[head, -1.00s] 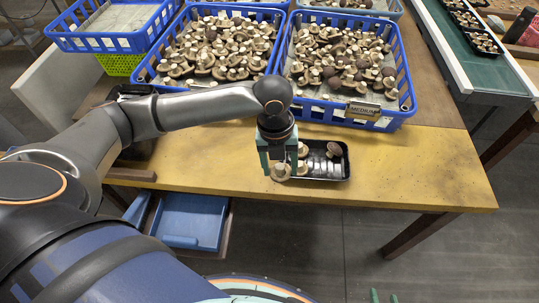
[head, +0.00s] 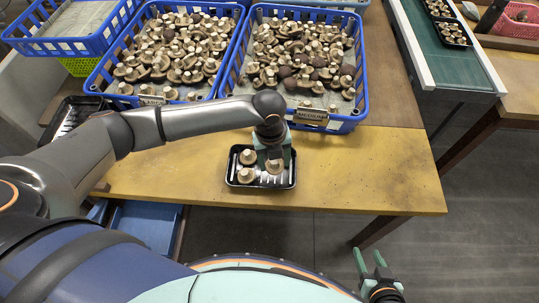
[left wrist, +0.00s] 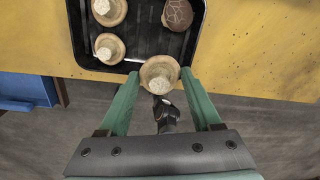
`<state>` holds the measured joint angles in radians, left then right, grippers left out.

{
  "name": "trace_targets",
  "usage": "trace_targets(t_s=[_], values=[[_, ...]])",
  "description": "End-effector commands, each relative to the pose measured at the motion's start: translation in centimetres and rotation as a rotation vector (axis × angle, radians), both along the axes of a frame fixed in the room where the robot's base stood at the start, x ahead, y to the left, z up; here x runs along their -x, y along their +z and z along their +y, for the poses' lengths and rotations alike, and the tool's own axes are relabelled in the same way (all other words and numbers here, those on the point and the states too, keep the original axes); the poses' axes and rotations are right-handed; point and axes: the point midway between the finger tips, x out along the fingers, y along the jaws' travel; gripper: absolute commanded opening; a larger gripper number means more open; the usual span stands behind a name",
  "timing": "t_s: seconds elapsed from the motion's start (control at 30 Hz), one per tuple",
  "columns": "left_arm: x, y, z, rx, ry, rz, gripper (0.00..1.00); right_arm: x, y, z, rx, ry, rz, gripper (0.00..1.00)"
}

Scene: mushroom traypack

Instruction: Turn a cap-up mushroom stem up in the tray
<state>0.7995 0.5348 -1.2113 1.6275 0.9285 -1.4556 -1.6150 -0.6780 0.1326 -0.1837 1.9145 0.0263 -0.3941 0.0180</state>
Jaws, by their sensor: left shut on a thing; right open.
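A black tray (head: 238,185) stands on the yellow table; its near part also shows in the left wrist view (left wrist: 150,45). Two pale mushrooms (head: 248,157) (head: 246,175) lie stem up along its left side. A dark brown cap-up mushroom (left wrist: 177,14) lies farther back to the right; in the head view my left gripper hides it. My left gripper (head: 274,161) is shut on another mushroom (left wrist: 160,68), stem showing upward, over the right part of the tray near its front edge. Whether it touches the tray floor is unclear. My right gripper (head: 372,266) is open and empty beyond the table's front edge.
Two blue crates (head: 112,94) (head: 222,88) full of mushrooms stand behind the tray; the right one bears a MEDIUM label (head: 311,115). An empty blue crate (head: 25,48) is at the far left. A green conveyor (head: 432,50) runs at the right. The table right of the tray is clear.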

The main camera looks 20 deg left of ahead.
Motion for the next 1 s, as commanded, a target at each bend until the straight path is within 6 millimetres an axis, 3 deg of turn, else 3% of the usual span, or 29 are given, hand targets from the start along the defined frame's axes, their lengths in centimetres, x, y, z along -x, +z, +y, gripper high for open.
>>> trace_targets(t_s=[0.37,1.0], values=[[-0.1,-1.2,-0.2,-0.003,0.000,-0.003,0.39,0.0,-0.9,0.0,0.000,0.001,0.001,0.50],[-0.1,-7.0,-0.2,-0.003,0.000,-0.004,0.39,0.1,-7.5,0.1,-0.001,0.000,0.002,0.50]])
